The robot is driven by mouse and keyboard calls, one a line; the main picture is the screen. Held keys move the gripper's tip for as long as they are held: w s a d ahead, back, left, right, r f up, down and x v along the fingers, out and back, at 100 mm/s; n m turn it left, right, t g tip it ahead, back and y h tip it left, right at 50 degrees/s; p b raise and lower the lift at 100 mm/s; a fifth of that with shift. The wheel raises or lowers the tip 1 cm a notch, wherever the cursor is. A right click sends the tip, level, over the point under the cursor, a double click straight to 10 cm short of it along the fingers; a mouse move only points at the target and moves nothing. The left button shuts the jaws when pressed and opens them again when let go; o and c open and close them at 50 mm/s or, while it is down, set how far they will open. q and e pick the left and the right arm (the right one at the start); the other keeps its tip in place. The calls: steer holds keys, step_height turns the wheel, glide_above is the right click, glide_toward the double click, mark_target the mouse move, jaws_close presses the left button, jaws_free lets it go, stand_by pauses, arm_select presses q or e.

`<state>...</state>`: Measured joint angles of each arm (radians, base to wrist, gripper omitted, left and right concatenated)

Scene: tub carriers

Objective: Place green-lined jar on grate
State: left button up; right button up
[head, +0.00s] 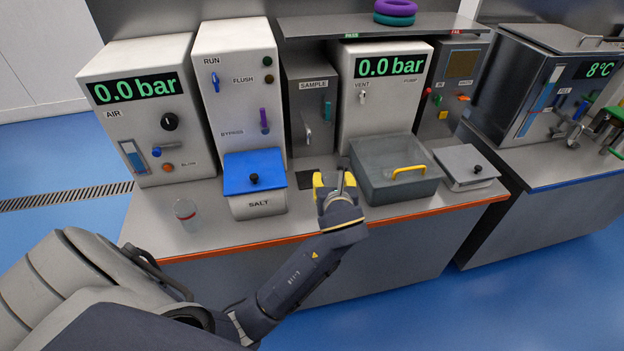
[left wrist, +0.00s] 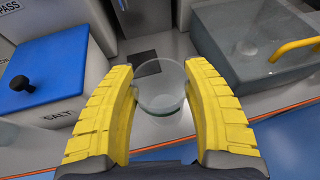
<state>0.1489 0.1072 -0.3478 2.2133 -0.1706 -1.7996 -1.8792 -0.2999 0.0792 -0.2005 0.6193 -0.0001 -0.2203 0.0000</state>
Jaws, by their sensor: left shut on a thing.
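My left gripper (head: 336,187) is over the counter, between the salt tub and the grey lidded tub. In the left wrist view its yellow fingers (left wrist: 162,95) are shut on a clear round jar (left wrist: 160,84) with a greenish line low on its wall. In the head view the gripper mostly hides this jar. A dark square (head: 306,180), which looks like the grate, lies on the counter just left of the gripper. It also shows in the left wrist view (left wrist: 143,57), beyond the jar. My right gripper is not in view.
A second clear jar with a reddish line (head: 186,214) stands at the counter's left. The blue-lidded salt tub (head: 255,184) and grey tub with yellow handle (head: 393,182) flank the gripper. Machines, including the grey sample unit (head: 310,109), line the back. An orange strip (head: 225,248) marks the front edge.

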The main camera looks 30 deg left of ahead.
arm_select(q)
steer(key=f, duration=0.1)
steer(key=s+a+n+g+y, duration=0.1)
steer(key=f+n+y, duration=0.1)
steer(key=shift+s+a+f, duration=0.25)
steer(key=shift+s+f, duration=0.05)
steer(key=shift+a+f, duration=0.1)
steer(key=shift+a, duration=0.15)
steer(key=shift+a+r+x, duration=0.2)
steer(key=shift+r+x, duration=0.25)
steer(key=shift+x, duration=2.5)
steer(key=shift+a+r+x, duration=0.2)
steer(key=shift+r+x, duration=0.25)
steer(key=shift+x, duration=2.5)
steer(key=shift+a+r+x, duration=0.2)
steer(key=shift+r+x, duration=0.25)
steer(key=shift+x, duration=2.5)
steer(key=shift+w, duration=0.2)
steer(key=o, duration=1.2)
steer(key=shift+f, duration=0.15)
